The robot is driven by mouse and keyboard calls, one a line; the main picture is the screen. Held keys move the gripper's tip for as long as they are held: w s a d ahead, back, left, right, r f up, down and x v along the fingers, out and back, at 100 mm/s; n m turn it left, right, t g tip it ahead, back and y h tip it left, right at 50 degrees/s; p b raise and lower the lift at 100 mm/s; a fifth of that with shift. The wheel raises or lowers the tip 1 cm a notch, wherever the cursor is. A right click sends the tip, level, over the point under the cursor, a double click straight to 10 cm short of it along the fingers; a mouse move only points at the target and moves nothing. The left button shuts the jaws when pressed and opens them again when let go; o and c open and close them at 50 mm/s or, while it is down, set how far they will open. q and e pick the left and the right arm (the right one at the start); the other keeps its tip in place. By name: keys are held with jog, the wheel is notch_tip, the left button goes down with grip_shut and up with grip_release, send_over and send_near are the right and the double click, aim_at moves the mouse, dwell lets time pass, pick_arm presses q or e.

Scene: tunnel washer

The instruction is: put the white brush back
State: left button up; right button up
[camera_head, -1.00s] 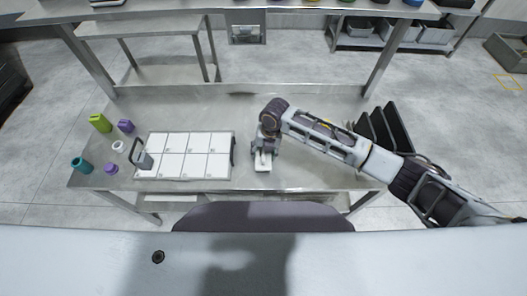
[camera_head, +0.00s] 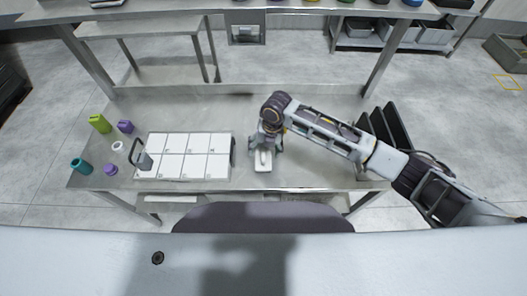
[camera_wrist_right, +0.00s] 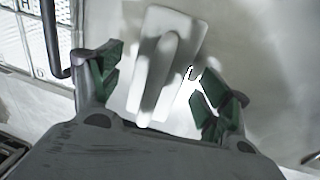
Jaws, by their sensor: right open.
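The white brush (camera_head: 263,163) lies on the steel table (camera_head: 310,172), just right of the rack of white compartments. In the right wrist view the brush (camera_wrist_right: 163,62) has a flat white body with a raised handle along its middle. My right gripper (camera_head: 265,146) is above the brush. In the right wrist view its green-padded fingers (camera_wrist_right: 160,85) are spread on either side of the brush, with gaps visible, so it is open and empty. My left gripper is in neither view.
The tray with white compartments (camera_head: 234,160) has dark handles at both ends. Green, purple, white and teal bottles (camera_head: 100,124) stand at the table's left. Dark upright panels (camera_head: 390,126) stand at the right. The table behind the tray is clear.

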aim_at(268, 153)
notch_tip(268, 153, up, 9)
jog(key=d, duration=0.1)
jog(key=shift+d+r, duration=0.2)
jog(key=shift+d, duration=0.05)
jog(key=shift+s+a+f, duration=0.1)
dwell(0.8)
